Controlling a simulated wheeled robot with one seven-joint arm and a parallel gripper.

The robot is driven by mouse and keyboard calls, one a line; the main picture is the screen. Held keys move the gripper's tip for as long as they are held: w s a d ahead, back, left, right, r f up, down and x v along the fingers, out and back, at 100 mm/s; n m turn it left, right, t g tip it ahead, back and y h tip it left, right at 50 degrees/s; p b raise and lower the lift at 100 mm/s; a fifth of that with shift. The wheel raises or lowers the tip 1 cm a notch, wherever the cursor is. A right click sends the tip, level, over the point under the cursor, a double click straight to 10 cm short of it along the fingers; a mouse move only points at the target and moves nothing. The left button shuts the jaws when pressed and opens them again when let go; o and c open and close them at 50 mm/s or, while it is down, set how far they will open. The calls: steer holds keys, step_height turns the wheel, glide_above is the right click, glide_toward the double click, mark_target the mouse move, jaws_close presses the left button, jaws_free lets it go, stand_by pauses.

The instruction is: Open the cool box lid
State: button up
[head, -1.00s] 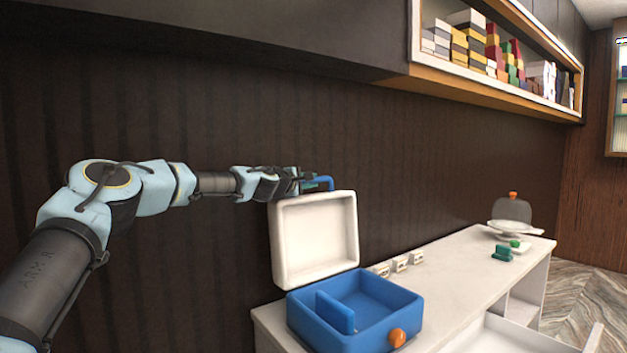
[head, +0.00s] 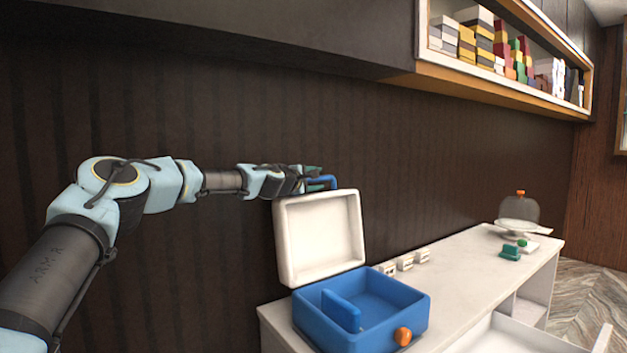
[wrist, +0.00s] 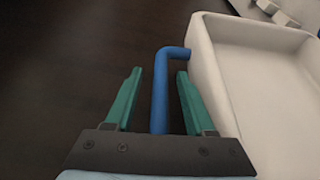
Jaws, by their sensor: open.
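The cool box (head: 412,313) is blue and stands on the near end of the white counter. Its white lid (head: 318,238) stands upright at the back edge, so the box is open; a blue divider (head: 341,311) shows inside. The lid's blue handle (head: 325,180) sticks out at the lid's top. My gripper (head: 316,174) is at that handle. In the wrist view, its green fingers (wrist: 155,85) are open on either side of the handle (wrist: 161,90), with gaps on both sides. The lid (wrist: 205,75) is right of the fingers.
An orange knob (head: 403,336) is on the box front. Several small white items (head: 405,262) stand behind the box. A green object (head: 510,253) and a domed stand (head: 518,225) are farther along the counter (head: 450,275). A shelf of boxes (head: 500,75) hangs above.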

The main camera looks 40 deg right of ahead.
steer(key=b+v, duration=0.5)
steer(key=v, duration=0.5)
steer(key=shift+a, duration=0.4)
